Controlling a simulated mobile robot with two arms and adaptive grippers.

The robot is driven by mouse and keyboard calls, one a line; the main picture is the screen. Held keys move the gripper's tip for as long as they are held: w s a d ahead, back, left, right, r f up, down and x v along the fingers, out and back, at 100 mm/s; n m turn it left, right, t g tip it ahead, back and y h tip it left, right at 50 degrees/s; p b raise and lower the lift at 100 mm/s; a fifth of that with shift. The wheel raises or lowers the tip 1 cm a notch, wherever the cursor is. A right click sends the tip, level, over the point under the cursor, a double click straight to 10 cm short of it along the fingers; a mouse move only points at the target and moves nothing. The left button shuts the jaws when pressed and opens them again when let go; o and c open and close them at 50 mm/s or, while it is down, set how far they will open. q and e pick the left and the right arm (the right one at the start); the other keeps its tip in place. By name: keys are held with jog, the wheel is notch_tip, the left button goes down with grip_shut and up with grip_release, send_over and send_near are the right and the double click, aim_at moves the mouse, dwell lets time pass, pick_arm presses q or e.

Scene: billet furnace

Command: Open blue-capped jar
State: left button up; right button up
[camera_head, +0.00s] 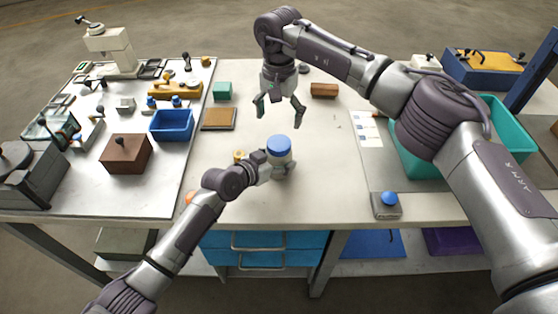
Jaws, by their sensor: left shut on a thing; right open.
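The jar (285,160) has a pale body and a blue cap (278,146) on its top. It stands upright on the middle of the white table. My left gripper (279,167) is shut on the jar's body, coming from the lower left; its fingers are partly hidden against the jar. My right gripper (280,112) is open and empty, fingers pointing down, above and behind the jar in the picture. It is apart from the cap.
A blue bin (172,125) and a brown box (126,154) are on the left mat. A wooden block (324,90), a teal block (222,91) and a brown tray (219,119) lie behind. At right are a blue-button box (387,204) and a teal bin (408,161).

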aim_at(279, 142)
pick_arm(q)
grip_shut()
pick_arm(e)
jog(key=m, duration=1.9)
jog(key=shift+m, duration=0.4)
jog(key=m, duration=1.2)
jog(key=shift+m, duration=0.4)
jog(key=m, duration=1.6)
jog(key=shift+m, duration=0.3)
jog(key=shift+f, duration=4)
jog(key=shift+c, duration=0.2)
